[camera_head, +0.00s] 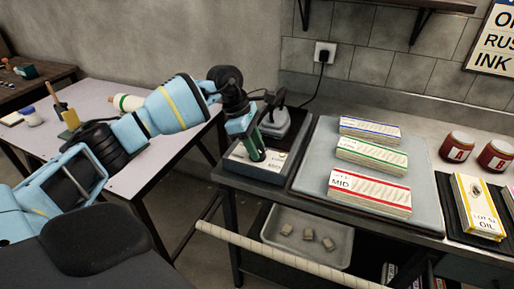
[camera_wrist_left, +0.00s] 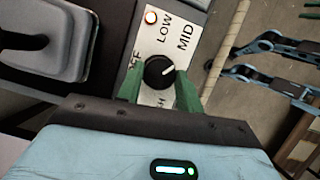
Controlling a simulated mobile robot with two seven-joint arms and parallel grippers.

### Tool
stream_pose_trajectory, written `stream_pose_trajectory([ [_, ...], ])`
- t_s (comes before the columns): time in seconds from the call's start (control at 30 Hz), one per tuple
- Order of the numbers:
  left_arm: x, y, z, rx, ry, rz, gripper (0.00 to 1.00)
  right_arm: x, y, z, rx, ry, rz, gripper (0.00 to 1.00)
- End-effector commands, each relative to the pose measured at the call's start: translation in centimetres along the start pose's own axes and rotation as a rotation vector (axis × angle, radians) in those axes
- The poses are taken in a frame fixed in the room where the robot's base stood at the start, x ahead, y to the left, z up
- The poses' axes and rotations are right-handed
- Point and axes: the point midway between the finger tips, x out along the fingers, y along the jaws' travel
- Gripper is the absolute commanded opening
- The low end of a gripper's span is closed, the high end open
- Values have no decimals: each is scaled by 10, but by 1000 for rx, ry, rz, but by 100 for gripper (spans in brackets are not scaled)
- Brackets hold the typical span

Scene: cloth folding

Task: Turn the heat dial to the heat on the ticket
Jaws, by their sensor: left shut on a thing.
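The heat dial (camera_wrist_left: 158,71) is a round black knob on a pale plate (camera_wrist_left: 192,14) marked LOW and MID, with partly covered OFF and HIGH marks. Its white pointer line points up and right, toward the MID side. My left gripper (camera_wrist_left: 159,90) has its green fingers on either side of the knob and is shut on it. In the head view my left gripper (camera_head: 256,152) reaches down onto the control box (camera_head: 262,173), and its fingers hide the knob. A red-striped pack (camera_head: 369,192) reads MID; I cannot tell whether it is the ticket.
A grey corded device (camera_head: 275,122) stands behind the box. A grey mat (camera_head: 307,172) beside it holds blue-, green- and red-striped packs. Red jars (camera_head: 457,147) and an OIL pack (camera_head: 478,208) are at right. A shallow tray (camera_head: 283,252) sits below.

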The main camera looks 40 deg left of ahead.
Motion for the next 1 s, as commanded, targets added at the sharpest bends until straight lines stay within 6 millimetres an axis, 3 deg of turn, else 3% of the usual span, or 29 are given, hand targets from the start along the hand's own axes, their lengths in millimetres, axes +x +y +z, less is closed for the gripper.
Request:
stream_pose_trajectory([
  [0.4,3,1,-2,172,5,-77,13,5,-1,14,2,-21,-3,36],
  [0.97,3,1,-2,195,6,-87,13,6,-1,14,3,-21,-4,36],
  [1.0,3,0,-2,195,6,-87,41,6,-1,14,3,-21,-4,36],
])
